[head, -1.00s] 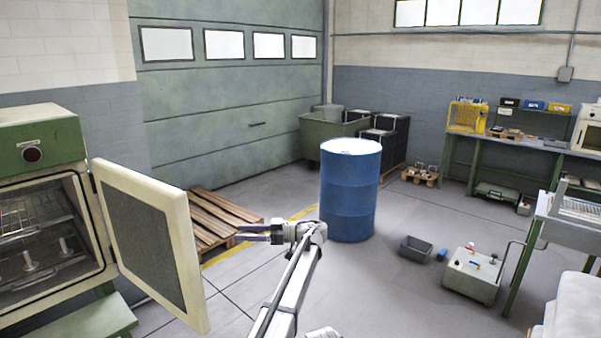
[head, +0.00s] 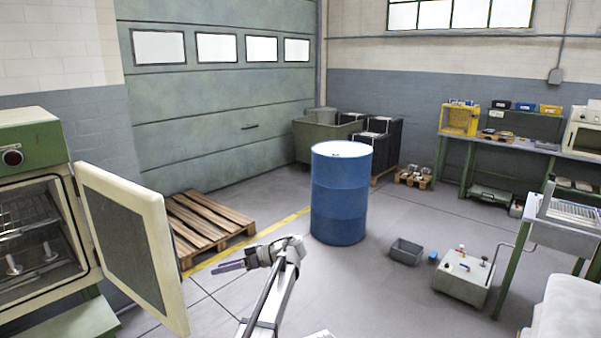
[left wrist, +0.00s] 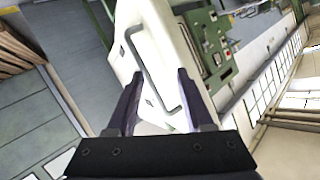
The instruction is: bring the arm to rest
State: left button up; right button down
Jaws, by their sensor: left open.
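My left gripper (head: 232,265) is in the lower middle of the head view, pointing left. Its two dark fingers also show in the left wrist view (left wrist: 157,98), spread apart with nothing between them. It hangs over bare floor, to the right of the open door (head: 128,240) of the green oven (head: 32,200) and apart from it. The pale door also shows beyond the fingers in the left wrist view (left wrist: 150,45). My right gripper is not in view.
A wooden pallet (head: 205,222) lies behind the gripper. A blue drum (head: 340,195) stands to the right of it. A grey bin (head: 406,251) and a grey-green box (head: 463,278) with small fittings sit on the floor farther right.

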pick_arm(q)
jog(key=s+f+m+h, duration=0.5)
jog(key=s+f, duration=0.2)
jog(key=s, duration=0.3)
jog(key=s+f+m+h, duration=0.4)
jog(key=s+f, duration=0.2)
jog(key=s, duration=0.4)
jog(key=s+d+f+m+h, duration=0.1)
jog(key=s+d+m+h, duration=0.3)
jog(key=s+d+m, duration=0.4)
jog(key=s+d, duration=0.5)
jog(key=d, duration=0.3)
jog(key=shift+s+d+p, duration=0.25)
jog(key=shift+d+p, duration=0.1)
jog(key=shift+a+f, duration=0.1)
